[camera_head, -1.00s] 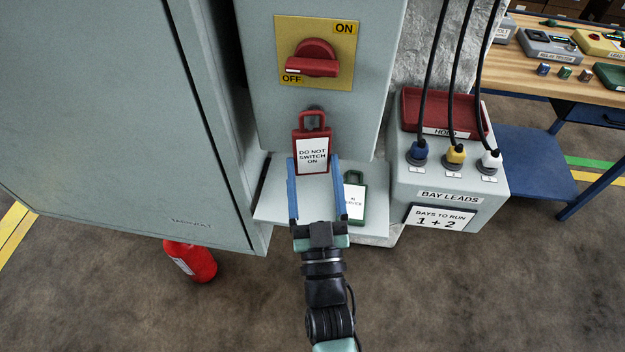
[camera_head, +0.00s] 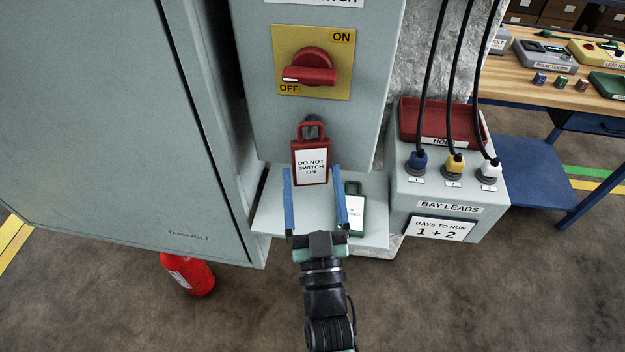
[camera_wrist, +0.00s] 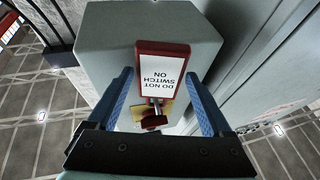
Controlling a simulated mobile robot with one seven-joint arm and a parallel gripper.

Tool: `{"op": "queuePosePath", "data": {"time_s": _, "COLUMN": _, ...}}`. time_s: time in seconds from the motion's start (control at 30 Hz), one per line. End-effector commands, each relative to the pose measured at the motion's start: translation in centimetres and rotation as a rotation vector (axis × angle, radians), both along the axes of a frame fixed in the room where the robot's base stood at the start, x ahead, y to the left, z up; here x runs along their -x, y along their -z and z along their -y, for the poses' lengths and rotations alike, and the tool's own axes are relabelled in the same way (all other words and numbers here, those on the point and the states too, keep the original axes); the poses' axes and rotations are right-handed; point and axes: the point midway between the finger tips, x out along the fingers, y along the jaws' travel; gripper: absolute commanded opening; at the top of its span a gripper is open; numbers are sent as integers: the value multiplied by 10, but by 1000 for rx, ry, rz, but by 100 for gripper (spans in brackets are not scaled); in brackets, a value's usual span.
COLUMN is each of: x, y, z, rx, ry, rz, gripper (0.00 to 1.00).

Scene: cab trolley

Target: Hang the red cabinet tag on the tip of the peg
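The red cabinet tag (camera_head: 310,166), with a white "DO NOT SWITCH ON" label, hangs upright by its loop at the dark peg (camera_head: 312,121) below the rotary switch. The loop appears to be around the peg; how far along the peg it sits I cannot tell. My gripper (camera_head: 312,168) is open, its blue fingers on either side of the tag's lower part with gaps showing. In the wrist view, the tag (camera_wrist: 163,68) shows upside down between the open fingers (camera_wrist: 158,76), apart from both.
The red rotary switch (camera_head: 310,74) points to OFF. The bay leads box (camera_head: 450,190) is at right, the large cabinet door (camera_head: 110,120) at left.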

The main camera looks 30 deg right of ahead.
Motion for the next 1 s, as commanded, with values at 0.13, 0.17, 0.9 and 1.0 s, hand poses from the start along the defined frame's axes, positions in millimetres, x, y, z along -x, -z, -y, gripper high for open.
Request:
{"op": "queuePosePath", "data": {"time_s": 0.13, "x": 0, "y": 0, "z": 0, "rx": 0, "ry": 0, "rz": 0, "gripper": 100}}
{"op": "queuePosePath", "data": {"time_s": 0.17, "x": 0, "y": 0, "z": 0, "rx": 0, "ry": 0, "rz": 0, "gripper": 100}}
{"op": "queuePosePath", "data": {"time_s": 0.9, "x": 85, "y": 41, "z": -29, "rx": -1, "ry": 1, "rz": -4, "gripper": 100}}
{"op": "queuePosePath", "data": {"time_s": 1.0, "x": 98, "y": 46, "z": -34, "rx": 0, "ry": 1, "rz": -3, "gripper": 100}}
